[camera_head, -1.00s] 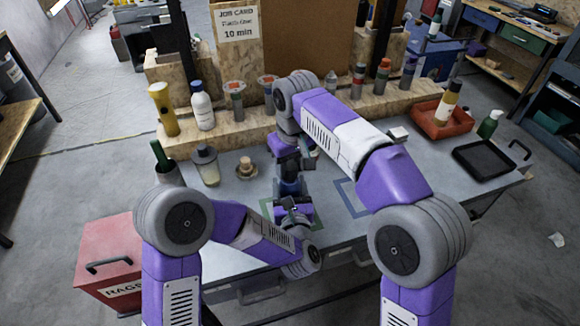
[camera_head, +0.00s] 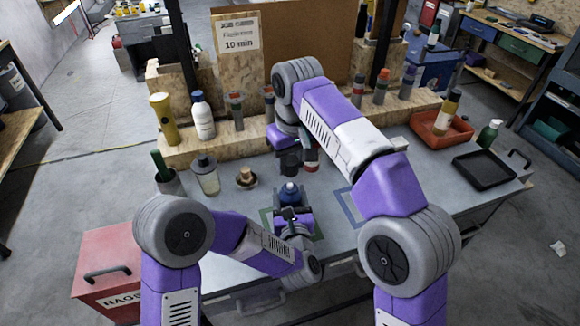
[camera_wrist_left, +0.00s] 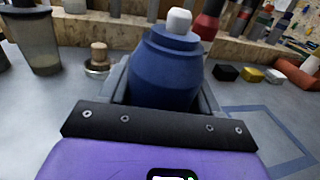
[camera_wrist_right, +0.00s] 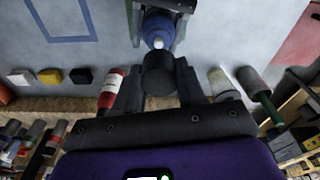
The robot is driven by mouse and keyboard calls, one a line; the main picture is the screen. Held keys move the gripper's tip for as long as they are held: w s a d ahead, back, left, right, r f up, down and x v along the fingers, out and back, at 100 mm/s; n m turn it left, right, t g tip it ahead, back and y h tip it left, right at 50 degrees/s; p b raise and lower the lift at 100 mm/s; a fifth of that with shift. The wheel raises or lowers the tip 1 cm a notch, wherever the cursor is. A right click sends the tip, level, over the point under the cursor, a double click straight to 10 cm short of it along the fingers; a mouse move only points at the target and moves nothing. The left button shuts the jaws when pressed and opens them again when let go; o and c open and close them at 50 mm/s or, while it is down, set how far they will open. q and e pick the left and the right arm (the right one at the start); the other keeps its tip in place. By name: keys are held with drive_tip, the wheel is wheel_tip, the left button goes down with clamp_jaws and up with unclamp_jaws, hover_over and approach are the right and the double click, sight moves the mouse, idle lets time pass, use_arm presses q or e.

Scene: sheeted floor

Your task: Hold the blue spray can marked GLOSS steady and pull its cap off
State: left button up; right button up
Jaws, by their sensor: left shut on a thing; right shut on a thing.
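The blue spray can (camera_head: 289,193) stands upright over the green outline near the table's front; it also shows in the left wrist view (camera_wrist_left: 165,70). Its white nozzle (camera_wrist_left: 179,21) is bare. My left gripper (camera_head: 293,214) is shut around the can's body. My right gripper (camera_head: 289,150) is above the can and shut on a dark cap (camera_wrist_right: 159,75). The cap is clear of the can, with a visible gap between them in the head view. In the right wrist view, the can (camera_wrist_right: 157,29) shows beyond the cap. The GLOSS marking cannot be read here.
A jar (camera_head: 206,178) and a wooden-knobbed item (camera_head: 246,178) stand left of the can. A wooden ledge (camera_head: 190,146) with bottles and cans runs behind. A red tray (camera_head: 421,130) and black tray (camera_head: 484,169) lie right.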

use_arm(q)
drive_tip(key=o, duration=1.6)
drive_tip(key=shift+c, duration=0.2)
